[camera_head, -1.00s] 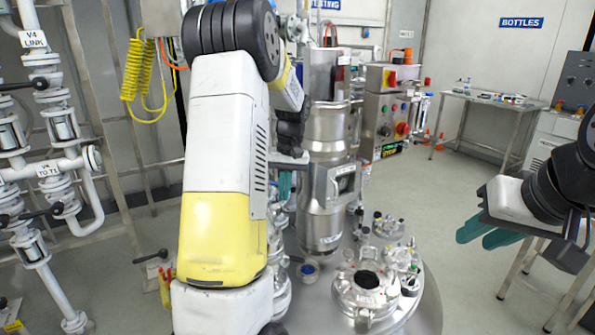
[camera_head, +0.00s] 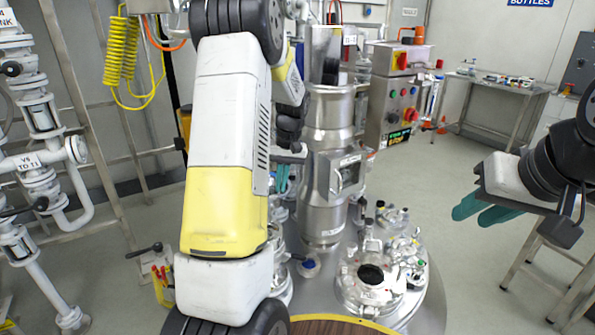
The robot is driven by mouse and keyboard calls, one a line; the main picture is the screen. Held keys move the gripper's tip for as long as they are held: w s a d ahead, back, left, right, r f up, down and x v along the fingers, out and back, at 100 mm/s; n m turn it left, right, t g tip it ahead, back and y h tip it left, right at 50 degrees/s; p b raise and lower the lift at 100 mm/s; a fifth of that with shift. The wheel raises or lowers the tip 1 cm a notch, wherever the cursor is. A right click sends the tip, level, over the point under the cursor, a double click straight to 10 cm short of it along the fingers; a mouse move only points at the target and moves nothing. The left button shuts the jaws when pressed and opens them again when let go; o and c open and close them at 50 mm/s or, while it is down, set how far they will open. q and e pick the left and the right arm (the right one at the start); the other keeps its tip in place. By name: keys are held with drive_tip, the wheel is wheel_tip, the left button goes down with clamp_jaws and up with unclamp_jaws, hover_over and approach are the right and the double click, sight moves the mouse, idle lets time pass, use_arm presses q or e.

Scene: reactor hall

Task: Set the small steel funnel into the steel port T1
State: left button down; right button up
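I cannot make out the small steel funnel in this view. An open round steel port (camera_head: 371,275) sits on the steel vessel lid (camera_head: 322,296), right of the tall steel column. No T1 label is readable on it, so I cannot tell if it is port T1. My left gripper (camera_head: 282,180) is mostly hidden behind my white and yellow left arm; only teal parts show beside the column, and its grip cannot be seen. My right gripper (camera_head: 482,208), with teal fingers, hangs at the right, apart from the lid, with nothing visible in it.
The tall steel column (camera_head: 325,130) rises from the lid. Smaller fittings (camera_head: 408,250) crowd around the port. A control box (camera_head: 395,95) stands behind. White valve piping (camera_head: 45,165) is at the left, a steel table (camera_head: 495,90) at the back right. A brown yellow-edged surface (camera_head: 345,327) shows at the bottom.

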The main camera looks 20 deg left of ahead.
use_arm(q)
drive_tip(key=shift+f, duration=0.2)
idle(0.5)
drive_tip(key=shift+w+d+f, duration=0.1)
drive_tip(key=shift+d+f, duration=0.25)
drive_tip(key=shift+d, duration=0.5)
drive_tip(key=shift+f, duration=0.1)
drive_tip(key=shift+f, duration=2.2)
idle(1.0)
drive_tip(key=c, duration=1.6)
unclamp_jaws()
